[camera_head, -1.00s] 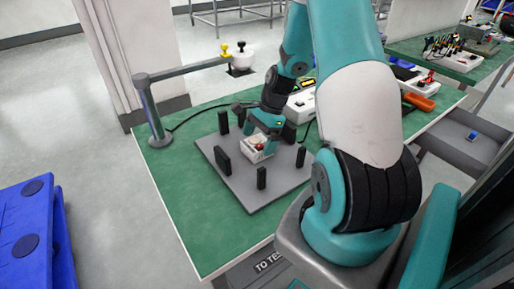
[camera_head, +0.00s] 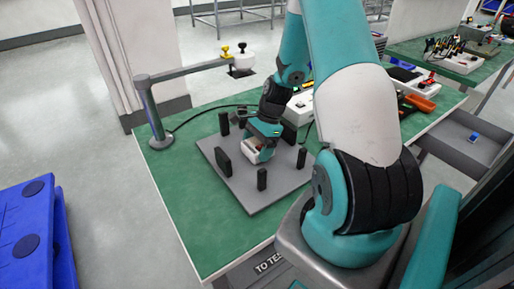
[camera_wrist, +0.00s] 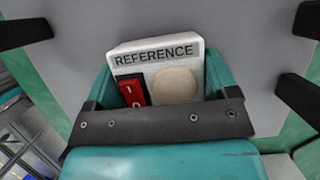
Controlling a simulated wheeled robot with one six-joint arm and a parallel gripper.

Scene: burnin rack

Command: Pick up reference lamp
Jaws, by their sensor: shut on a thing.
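The reference lamp is a small white box (camera_wrist: 155,50) labelled "REFERENCE", with a red rocker switch and a pale round disc on its face. In the wrist view it sits between the teal fingers of my gripper (camera_wrist: 160,88), which is shut on it. In the head view the lamp (camera_head: 257,155) shows as a white block under my gripper (camera_head: 262,143), over the grey plate (camera_head: 235,190) with black posts. My gripper hides part of it. I cannot tell whether it touches the plate.
Several black posts (camera_head: 223,163) stand on the plate around the lamp. A metal stand (camera_head: 158,120) with a horizontal arm is at the bench's left corner. White boxes and an orange tray (camera_head: 418,102) are to the right. The green bench front (camera_head: 205,235) is clear.

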